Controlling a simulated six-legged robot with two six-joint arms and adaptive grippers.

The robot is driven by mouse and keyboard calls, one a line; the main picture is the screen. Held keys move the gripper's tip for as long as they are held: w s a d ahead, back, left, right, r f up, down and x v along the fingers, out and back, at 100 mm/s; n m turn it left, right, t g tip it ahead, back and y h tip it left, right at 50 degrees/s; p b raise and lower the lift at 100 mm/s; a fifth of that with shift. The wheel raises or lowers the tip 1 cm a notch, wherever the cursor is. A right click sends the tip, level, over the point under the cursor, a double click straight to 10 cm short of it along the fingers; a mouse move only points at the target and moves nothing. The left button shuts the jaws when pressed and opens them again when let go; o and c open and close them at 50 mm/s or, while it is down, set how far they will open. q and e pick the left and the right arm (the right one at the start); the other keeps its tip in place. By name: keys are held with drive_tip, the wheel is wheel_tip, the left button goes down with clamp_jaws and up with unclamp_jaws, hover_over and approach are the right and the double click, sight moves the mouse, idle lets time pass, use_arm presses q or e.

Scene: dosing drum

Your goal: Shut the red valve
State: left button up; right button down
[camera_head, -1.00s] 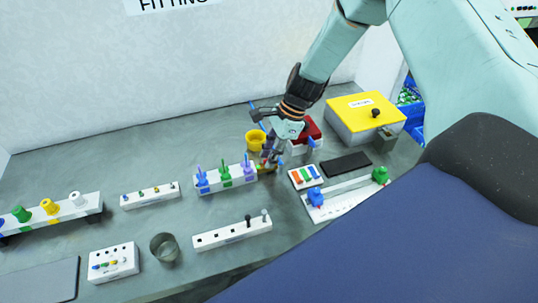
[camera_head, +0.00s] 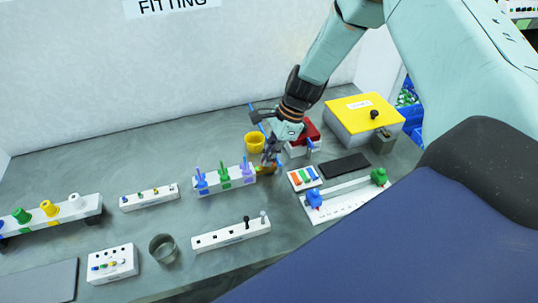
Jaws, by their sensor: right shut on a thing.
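My right gripper (camera_head: 270,158) reaches down from the top right to the right end of a white block (camera_head: 225,186) with blue, green and purple upright pieces. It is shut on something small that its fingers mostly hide. A small orange-yellow bit (camera_head: 264,171) shows at the fingertips. I cannot make out a red valve for certain; it may be hidden by the gripper. A red-topped box (camera_head: 312,134) stands just behind and right of the gripper. My left gripper is not in view.
A yellow-lidded box (camera_head: 363,116) is at the back right. A white rack with blue and green pieces (camera_head: 344,204) is at the right. A grey cup (camera_head: 163,248) stands at the front. The counter's back left is clear.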

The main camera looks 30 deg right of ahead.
drive_tip(key=n+g, duration=0.1)
drive_tip(key=n, duration=0.1)
drive_tip(key=n+g, duration=0.1)
drive_tip(key=n, duration=0.2)
drive_tip(key=shift+w+b, duration=0.15)
drive_tip(key=shift+b, duration=0.2)
drive_tip(key=n+g, duration=0.1)
drive_tip(key=n, duration=0.2)
drive_tip(key=n+g+h+b, duration=0.1)
drive_tip(key=n, duration=0.2)
drive_tip(key=shift+n, duration=0.4)
drive_tip(key=n+h, duration=0.1)
drive_tip(key=n, duration=0.2)
drive_tip(key=shift+r+g+b, duration=0.1)
drive_tip(key=shift+g+b, duration=0.25)
drive_tip(key=shift+g, duration=0.05)
drive_tip(key=shift+w+n+h, duration=0.1)
drive_tip(key=shift+n+h, duration=0.5)
drive_tip(key=shift+n, duration=0.9)
drive_tip(key=shift+g, duration=0.3)
drive_tip(key=c, duration=1.5)
unclamp_jaws()
